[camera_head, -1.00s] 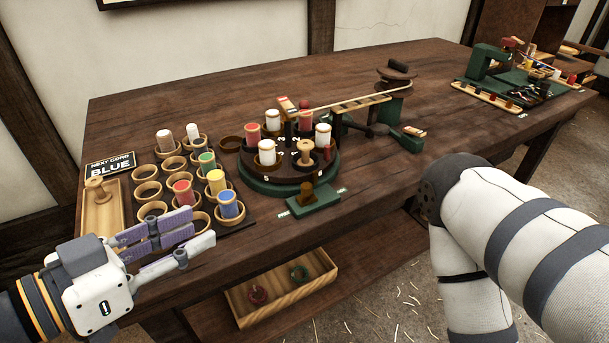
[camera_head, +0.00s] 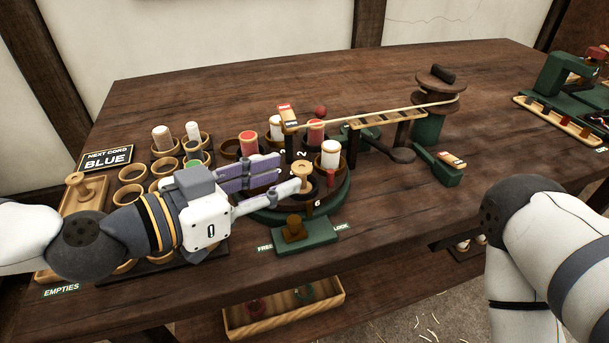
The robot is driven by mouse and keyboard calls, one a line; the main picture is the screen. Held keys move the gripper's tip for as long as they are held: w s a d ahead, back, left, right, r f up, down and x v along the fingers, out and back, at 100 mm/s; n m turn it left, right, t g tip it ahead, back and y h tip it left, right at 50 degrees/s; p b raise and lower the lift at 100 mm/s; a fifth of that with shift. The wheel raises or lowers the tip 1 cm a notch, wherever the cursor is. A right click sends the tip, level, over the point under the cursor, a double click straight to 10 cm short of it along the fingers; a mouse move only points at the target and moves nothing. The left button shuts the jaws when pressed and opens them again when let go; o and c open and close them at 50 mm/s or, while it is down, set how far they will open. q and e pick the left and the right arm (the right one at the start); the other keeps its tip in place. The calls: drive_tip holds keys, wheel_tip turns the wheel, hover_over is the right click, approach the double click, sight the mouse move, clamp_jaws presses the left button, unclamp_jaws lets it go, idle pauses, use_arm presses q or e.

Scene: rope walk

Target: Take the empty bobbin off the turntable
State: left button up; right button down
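The empty bobbin (camera_head: 302,172), bare pale wood, stands upright in a cup at the near right side of the turntable (camera_head: 338,203). The turntable is dark with a green base and also carries red and white bobbins. My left gripper (camera_head: 289,172) reaches in from the left over the turntable. The gripper hides the turntable's left part. My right arm shows at the right, but its gripper is out of view.
A green block with a knob (camera_head: 293,230), marked FREE and LOCK, sits before the turntable. A wooden tray (camera_head: 99,191) by the EMPTIES label holds a bare bobbin. A rack of cups lies under my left arm. Table is clear at back.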

sight(293, 172)
use_arm(q)
drive_tip(key=x, duration=0.5)
drive_tip(key=shift+w+d, duration=0.2)
drive_tip(key=shift+r, duration=0.1)
drive_tip(key=c, duration=0.5)
drive_tip(key=shift+o, duration=0.2)
